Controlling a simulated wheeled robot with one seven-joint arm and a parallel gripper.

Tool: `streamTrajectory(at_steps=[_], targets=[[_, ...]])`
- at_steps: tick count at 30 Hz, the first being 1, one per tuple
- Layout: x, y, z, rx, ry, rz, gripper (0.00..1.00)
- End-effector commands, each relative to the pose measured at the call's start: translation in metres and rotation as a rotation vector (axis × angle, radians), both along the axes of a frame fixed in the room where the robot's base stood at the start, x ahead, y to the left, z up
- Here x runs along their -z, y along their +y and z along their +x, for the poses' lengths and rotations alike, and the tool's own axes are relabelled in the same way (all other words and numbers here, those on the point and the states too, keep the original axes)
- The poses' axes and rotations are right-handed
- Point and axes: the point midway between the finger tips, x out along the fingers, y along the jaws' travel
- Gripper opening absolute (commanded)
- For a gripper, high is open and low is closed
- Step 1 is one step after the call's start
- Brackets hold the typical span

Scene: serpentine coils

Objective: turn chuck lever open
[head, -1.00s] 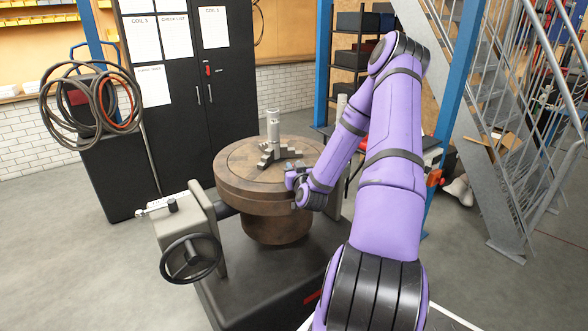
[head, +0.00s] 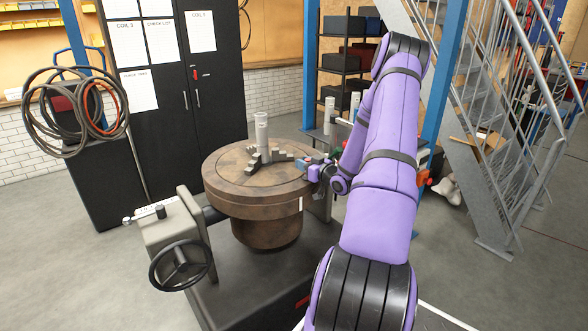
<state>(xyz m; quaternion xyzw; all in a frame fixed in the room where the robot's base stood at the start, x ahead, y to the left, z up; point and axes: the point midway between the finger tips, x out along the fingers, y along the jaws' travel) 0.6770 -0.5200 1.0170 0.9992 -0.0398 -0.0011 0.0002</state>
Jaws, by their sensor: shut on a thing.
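The chuck lever cannot be made out clearly; the gripper and wrist cover that spot.
A grey box with a black handwheel (head: 181,263) stands left of the chuck. A black cabinet (head: 190,105) is behind it. Dark shelves (head: 345,75), a blue post (head: 310,60) and metal stairs (head: 500,150) are behind and right. Grey floor is open at left.

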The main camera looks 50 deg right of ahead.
Motion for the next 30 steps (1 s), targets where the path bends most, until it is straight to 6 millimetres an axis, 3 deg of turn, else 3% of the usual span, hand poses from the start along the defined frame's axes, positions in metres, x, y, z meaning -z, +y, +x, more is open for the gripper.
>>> streamTrajectory(at_steps=[3,12,21,30], targets=[[0.000,-0.025,0.000,-0.088,0.001,-0.008,0.00],[0.000,-0.065,0.011,-0.302,0.000,-0.004,0.00],[0.000,-0.085,0.021,-0.315,-0.001,-0.001,0.00],[0.000,-0.089,0.024,-0.315,-0.002,0.000,0.00]])
